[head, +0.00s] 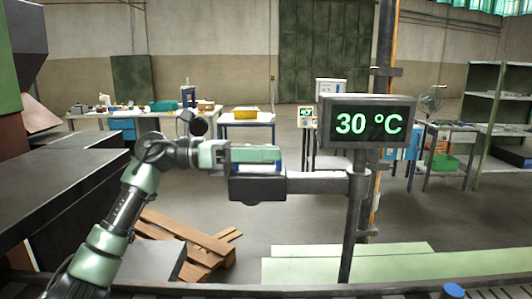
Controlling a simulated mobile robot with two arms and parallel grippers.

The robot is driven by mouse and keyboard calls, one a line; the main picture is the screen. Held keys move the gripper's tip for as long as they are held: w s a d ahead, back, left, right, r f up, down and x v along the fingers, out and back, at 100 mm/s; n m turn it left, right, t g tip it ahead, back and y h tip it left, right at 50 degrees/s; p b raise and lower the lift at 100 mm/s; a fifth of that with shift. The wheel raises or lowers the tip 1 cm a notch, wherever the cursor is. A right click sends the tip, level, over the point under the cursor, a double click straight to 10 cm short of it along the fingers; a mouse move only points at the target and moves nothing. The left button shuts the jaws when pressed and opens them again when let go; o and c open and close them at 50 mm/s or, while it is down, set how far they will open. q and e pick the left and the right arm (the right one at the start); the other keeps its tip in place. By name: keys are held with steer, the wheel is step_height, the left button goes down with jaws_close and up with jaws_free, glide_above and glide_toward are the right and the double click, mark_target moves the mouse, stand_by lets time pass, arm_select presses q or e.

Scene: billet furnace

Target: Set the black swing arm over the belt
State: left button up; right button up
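The black swing arm (316,183) is a dark horizontal bar reaching left from a clamp on an upright grey post. It ends in a dark box-shaped head (257,187). My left gripper (278,154) comes in from the left and points right, with its pale green fingers level just above that head. In this view the fingers overlap the head's top edge, and I cannot tell whether they touch it. The finger gap is seen side-on, so its opening is unclear. My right gripper is out of view. A dark rail-like strip (240,290) crosses the bottom; I cannot tell whether it is the belt.
A display (366,122) reading 30 °C is mounted by the post (355,225). Dark machinery (70,185) fills the left side. Brown planks (185,240) lie on the floor. A blue round button (454,289) is at bottom right. Tables and shelves (485,110) stand behind.

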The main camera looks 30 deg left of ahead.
arm_select(q)
jaws_close()
stand_by(1.2)
